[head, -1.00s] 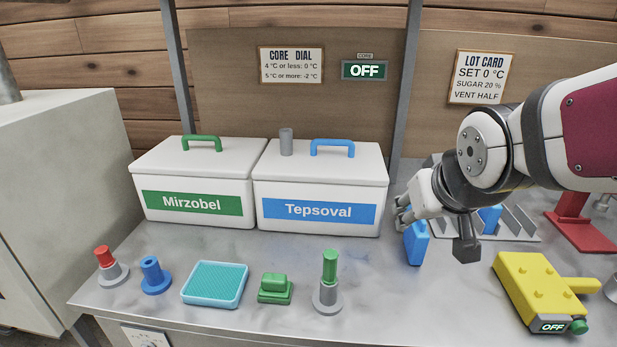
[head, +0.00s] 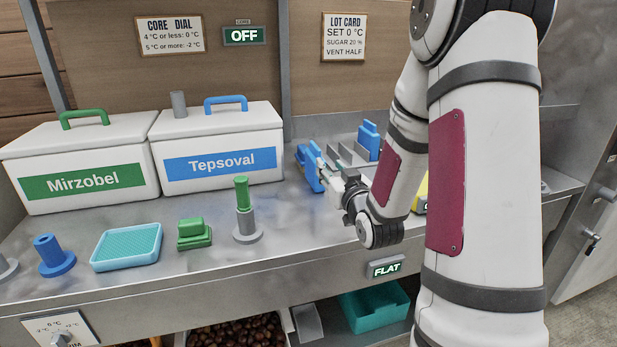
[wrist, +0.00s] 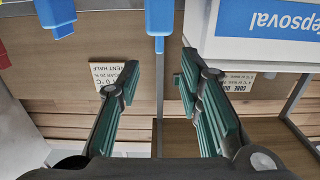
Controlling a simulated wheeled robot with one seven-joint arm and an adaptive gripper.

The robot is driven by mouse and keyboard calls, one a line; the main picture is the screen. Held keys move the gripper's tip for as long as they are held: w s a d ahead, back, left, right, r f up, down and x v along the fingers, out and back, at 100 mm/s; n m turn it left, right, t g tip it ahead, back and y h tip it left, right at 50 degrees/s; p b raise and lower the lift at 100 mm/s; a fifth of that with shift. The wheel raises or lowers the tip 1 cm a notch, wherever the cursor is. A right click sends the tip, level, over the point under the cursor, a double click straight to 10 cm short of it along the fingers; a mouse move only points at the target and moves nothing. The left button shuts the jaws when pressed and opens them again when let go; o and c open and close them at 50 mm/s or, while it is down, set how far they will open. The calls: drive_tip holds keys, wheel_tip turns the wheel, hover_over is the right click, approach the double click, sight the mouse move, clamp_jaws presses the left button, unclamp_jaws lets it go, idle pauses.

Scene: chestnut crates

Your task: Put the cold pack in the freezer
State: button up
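Several blue pieces stand at the metal rack: one blue piece (head: 304,160) is beside my gripper and another blue piece (head: 369,141) is farther back. I cannot tell which is the cold pack. My gripper (head: 327,170) is low over the bench by the rack. In the wrist view its fingers (wrist: 158,72) are spread with nothing between them, and a blue piece (wrist: 158,17) shows past the fingertips. No freezer is clearly identifiable; a cabinet door (head: 590,220) is at the far right.
White boxes marked Mirzobel (head: 80,150) and Tepsoval (head: 220,132) stand at the back left. A green-topped post (head: 243,213), a green block (head: 194,234) and a blue post (head: 53,257) stand along the front. My arm hides most of a yellow device (head: 421,195).

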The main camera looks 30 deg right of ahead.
approach(315, 145)
drive_tip(key=x, duration=0.4)
drive_tip(key=shift+w+f, duration=0.1)
drive_tip(key=shift+f, duration=0.3)
drive_tip(key=shift+r+x, duration=0.2)
drive_tip(key=shift+x, duration=2.7)
clamp_jaws()
